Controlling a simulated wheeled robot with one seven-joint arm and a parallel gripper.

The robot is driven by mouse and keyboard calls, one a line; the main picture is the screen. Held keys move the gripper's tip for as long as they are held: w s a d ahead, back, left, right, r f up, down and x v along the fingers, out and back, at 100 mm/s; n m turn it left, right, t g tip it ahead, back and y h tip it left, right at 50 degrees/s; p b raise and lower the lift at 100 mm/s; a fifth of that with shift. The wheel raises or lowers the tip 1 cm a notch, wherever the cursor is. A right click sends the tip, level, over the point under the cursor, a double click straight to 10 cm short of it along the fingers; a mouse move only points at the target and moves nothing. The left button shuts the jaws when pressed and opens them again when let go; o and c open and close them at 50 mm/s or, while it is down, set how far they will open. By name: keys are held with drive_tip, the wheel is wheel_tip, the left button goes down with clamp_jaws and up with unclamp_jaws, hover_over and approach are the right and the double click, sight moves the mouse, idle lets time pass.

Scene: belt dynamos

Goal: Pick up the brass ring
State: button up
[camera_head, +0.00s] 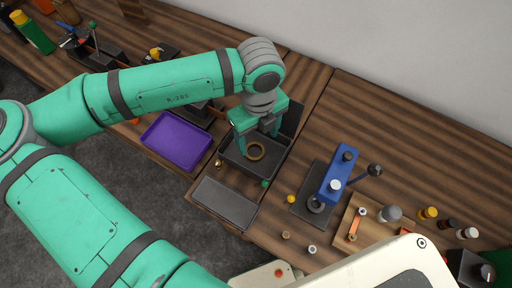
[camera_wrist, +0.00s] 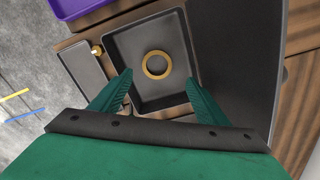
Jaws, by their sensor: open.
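The brass ring (camera_head: 256,151) lies flat in a dark square tray (camera_head: 239,166) on the wooden bench. In the wrist view the ring (camera_wrist: 146,70) sits near the middle of the tray floor, and the tray's rim (camera_wrist: 113,53) shows around it. My gripper (camera_head: 257,143) is over the tray from above. In the wrist view my gripper's (camera_wrist: 161,88) two green fingers are spread wide with nothing between them. The ring lies a little beyond the fingertips and does not touch them.
A purple tray (camera_head: 177,140) is left of the dark tray, and a flat grey plate (camera_head: 225,202) lies in front. A small brass piece (camera_head: 218,163) stands by the tray's left side. A blue lever press (camera_head: 338,175) stands to the right. A dark upright panel (camera_head: 292,118) is behind the tray.

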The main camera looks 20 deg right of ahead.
sight(255, 153)
drive_tip(key=shift+s+a+f, duration=0.15)
drive_tip(key=shift+a+f, duration=0.3)
drive_tip(key=shift+f, duration=0.15)
drive_tip(key=shift+a+f, duration=0.1)
drive_tip(key=shift+f, duration=0.25)
drive_tip(key=shift+w+f, duration=0.15)
drive_tip(key=shift+f, duration=0.95)
drive_tip(key=shift+w+f, duration=0.15)
drive_tip(key=shift+f, duration=0.95)
drive_tip(key=shift+w, duration=0.1)
drive_tip(key=c, duration=1.2)
